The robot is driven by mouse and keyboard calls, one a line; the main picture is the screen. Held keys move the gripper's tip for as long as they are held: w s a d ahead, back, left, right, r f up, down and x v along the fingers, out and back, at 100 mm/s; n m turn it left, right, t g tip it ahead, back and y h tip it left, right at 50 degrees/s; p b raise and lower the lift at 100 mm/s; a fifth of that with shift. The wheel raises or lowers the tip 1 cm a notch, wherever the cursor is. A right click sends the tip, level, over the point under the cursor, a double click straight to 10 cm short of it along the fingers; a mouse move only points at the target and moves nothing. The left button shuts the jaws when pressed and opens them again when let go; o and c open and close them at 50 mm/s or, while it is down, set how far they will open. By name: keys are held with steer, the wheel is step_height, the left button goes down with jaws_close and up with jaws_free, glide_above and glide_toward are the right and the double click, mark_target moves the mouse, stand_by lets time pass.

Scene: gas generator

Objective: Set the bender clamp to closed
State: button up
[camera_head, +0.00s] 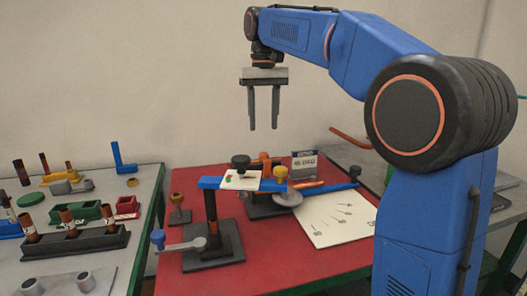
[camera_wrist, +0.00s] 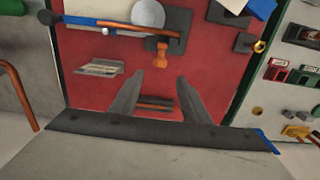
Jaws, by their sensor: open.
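The bender (camera_head: 268,205) stands on the red table on black bases, with a blue bar, a black knob, a yellow knob and a grey disc. Orange parts lie behind and beside it. Which part is the clamp, and how it is set, I cannot tell for sure. The bender's grey disc also shows at the top of the wrist view (camera_wrist: 148,12), beside an orange piece. My gripper (camera_head: 263,128) is open and empty, pointing down above and behind the bender, apart from it. Its two fingers (camera_wrist: 159,75) show apart over the red table in the wrist view.
A grey arm with a blue knob (camera_head: 157,238) is at the front left of the red table (camera_head: 290,262). A white sheet (camera_head: 340,219) lies to the right. The left table holds a black tube rack (camera_head: 75,245) and coloured blocks. A wall stands behind.

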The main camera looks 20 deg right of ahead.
mark_target(264, 153)
step_height(264, 153, down, 10)
steer(key=shift+r, duration=0.1)
stand_by(0.4)
jaws_close()
